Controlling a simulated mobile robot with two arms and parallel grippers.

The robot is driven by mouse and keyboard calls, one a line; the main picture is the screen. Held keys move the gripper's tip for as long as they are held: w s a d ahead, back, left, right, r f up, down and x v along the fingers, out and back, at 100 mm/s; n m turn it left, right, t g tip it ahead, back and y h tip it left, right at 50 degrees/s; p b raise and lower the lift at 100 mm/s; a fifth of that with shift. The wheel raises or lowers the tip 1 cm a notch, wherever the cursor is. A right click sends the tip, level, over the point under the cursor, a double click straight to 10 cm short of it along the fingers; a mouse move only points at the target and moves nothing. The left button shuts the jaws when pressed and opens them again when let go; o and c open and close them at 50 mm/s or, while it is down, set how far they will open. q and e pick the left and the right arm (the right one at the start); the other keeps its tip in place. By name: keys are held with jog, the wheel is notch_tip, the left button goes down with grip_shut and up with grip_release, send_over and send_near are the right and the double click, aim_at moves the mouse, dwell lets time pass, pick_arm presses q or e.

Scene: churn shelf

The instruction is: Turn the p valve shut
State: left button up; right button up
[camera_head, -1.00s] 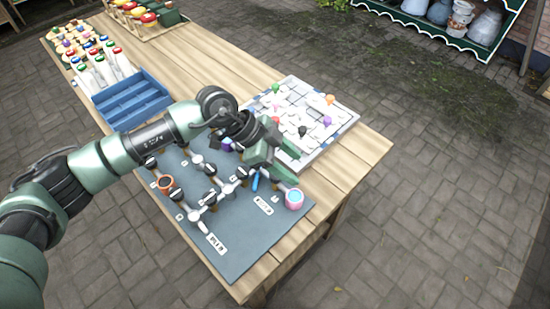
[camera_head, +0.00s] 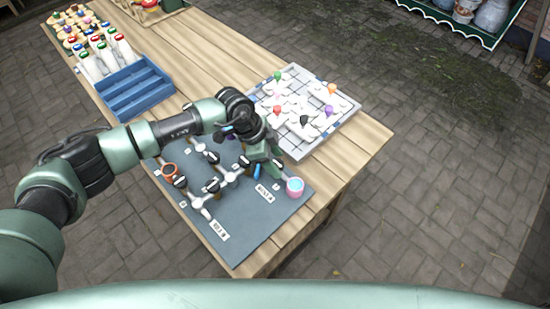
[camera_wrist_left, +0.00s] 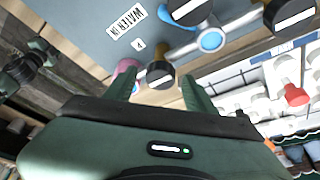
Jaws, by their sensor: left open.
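The grey-blue board (camera_head: 240,228) on the table carries white pipes and several valves with black knobs and white bars. The labels beside the valves are too small to read in the head view, so I cannot tell for certain which is p. My left gripper (camera_head: 273,155) is open over the board's far side, hiding part of it. In the left wrist view its fingers (camera_wrist_left: 158,86) are spread, with a black valve knob (camera_wrist_left: 160,75) beyond and between them. I cannot tell whether they touch it. A small label (camera_wrist_left: 138,45) is near that knob. My right gripper is not in view.
An orange cup (camera_head: 170,171) and a pink-and-blue cup (camera_head: 295,187) stand on the board. A white tray (camera_head: 345,115) with coloured knobs lies just behind. A blue divided tray (camera_head: 135,90) sits at the left.

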pick_arm(q)
grip_shut()
jog(key=m+b, duration=0.2)
jog(key=m+g+b, duration=0.1)
jog(key=m, duration=0.1)
jog(key=shift+w+f+g+b, duration=0.2)
jog(key=shift+g+b, duration=0.1)
jog(key=shift+b, duration=0.1)
jog(key=m+g+y+b, duration=0.1)
jog(key=m+b, duration=0.2)
jog(key=m+y+b, duration=0.1)
jog(key=m+b, duration=0.2)
jog(key=b, duration=0.1)
jog(key=m+g+b, duration=0.1)
jog(key=m+b, duration=0.2)
jog(key=m, duration=0.1)
jog(key=shift+w+d+g+y, duration=0.15)
jog(key=shift+d+g+y, duration=0.15)
jog(key=shift+y, duration=0.1)
jog(key=shift+r+m+y+b, duration=0.15)
jog(key=shift+m+y+b, duration=0.25)
jog(key=shift+m+b, duration=0.55)
jog(key=shift+r+m+y+b, duration=0.1)
jog(key=shift+m+y+b, duration=0.3)
jog(key=shift+m+b, duration=0.55)
